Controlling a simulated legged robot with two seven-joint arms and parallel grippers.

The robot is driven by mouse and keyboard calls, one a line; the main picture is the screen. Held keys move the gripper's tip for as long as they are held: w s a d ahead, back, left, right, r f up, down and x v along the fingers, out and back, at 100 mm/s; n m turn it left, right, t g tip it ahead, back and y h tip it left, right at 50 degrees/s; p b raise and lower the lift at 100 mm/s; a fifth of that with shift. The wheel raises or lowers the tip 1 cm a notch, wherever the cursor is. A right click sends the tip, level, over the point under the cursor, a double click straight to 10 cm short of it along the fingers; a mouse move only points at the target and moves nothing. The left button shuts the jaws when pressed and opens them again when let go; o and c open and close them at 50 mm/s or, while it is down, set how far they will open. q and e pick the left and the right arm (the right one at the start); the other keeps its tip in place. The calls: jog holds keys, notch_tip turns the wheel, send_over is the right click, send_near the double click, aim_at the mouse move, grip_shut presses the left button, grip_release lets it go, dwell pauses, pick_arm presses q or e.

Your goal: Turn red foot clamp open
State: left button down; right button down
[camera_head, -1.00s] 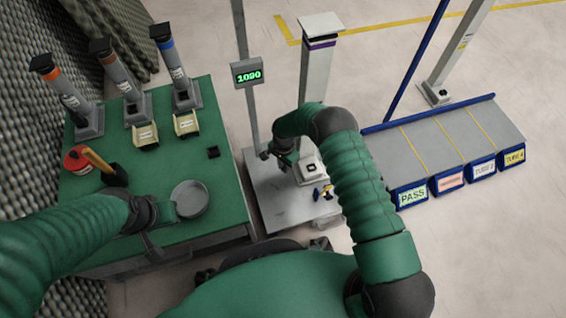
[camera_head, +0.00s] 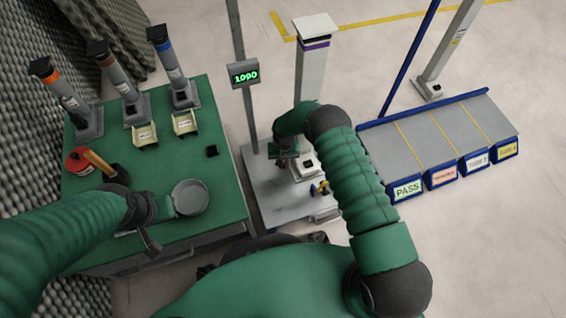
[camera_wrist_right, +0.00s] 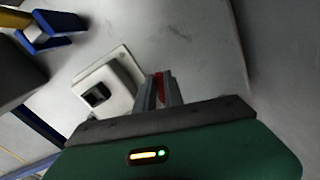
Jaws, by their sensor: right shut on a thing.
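The red foot clamp shows as a thin red piece (camera_wrist_right: 161,88) in the right wrist view, between the fingers of my right gripper (camera_wrist_right: 160,92). The fingers are shut on it, beside the white foot (camera_wrist_right: 120,72) of the post. In the head view my right gripper (camera_head: 284,160) is low over the grey platform (camera_head: 262,195), just left of the post (camera_head: 312,75); the clamp is too small to tell there. My left gripper (camera_head: 150,212) is over the green table, beside a round grey pan (camera_head: 190,196); its jaws are not clear.
A blue and yellow part (camera_head: 320,188) sits on the platform's right side, near the post foot. A display (camera_head: 244,74) reading 1090 stands behind. A sloped rack (camera_head: 440,140) with labelled bins is at right. The green table (camera_head: 215,150) holds several tilted tubes.

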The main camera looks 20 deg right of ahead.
dwell(0.3)
jog(key=c, duration=1.4)
grip_release()
jog(key=shift+c, duration=0.2)
notch_tip(320, 180, up, 17)
jog(key=p, duration=0.9)
jog(key=shift+f, duration=0.15)
